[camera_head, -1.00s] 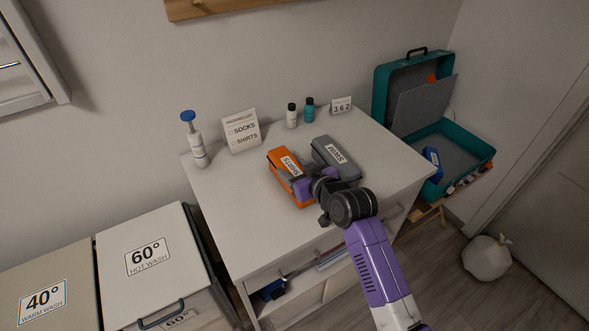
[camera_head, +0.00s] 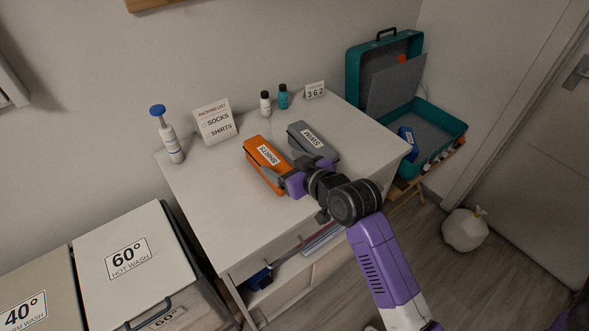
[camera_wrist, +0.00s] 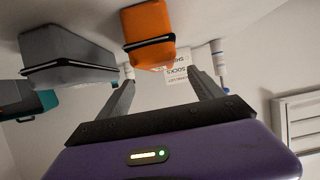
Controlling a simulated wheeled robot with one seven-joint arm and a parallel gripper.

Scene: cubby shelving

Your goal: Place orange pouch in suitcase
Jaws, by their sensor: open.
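The orange pouch (camera_head: 259,151), labelled SHIRTS, lies on the white dresser top, left of the grey SWIM pouch (camera_head: 306,134). In the wrist view the orange pouch (camera_wrist: 146,22) is beyond the fingertips, with the grey pouch (camera_wrist: 72,52) beside it. My gripper (camera_head: 287,170) is open at the near right side of the orange pouch; its fingers (camera_wrist: 163,78) are spread and hold nothing. Whether a finger touches the pouch is unclear. The open teal suitcase (camera_head: 446,119) is right of the dresser, lid up, with a blue item (camera_head: 407,138) inside.
A packing list card (camera_head: 214,122), a blue-topped pump bottle (camera_head: 170,140), two small bottles and a 362 card stand along the dresser's back. A white bag (camera_head: 465,230) sits on the floor. The dresser's front left is clear.

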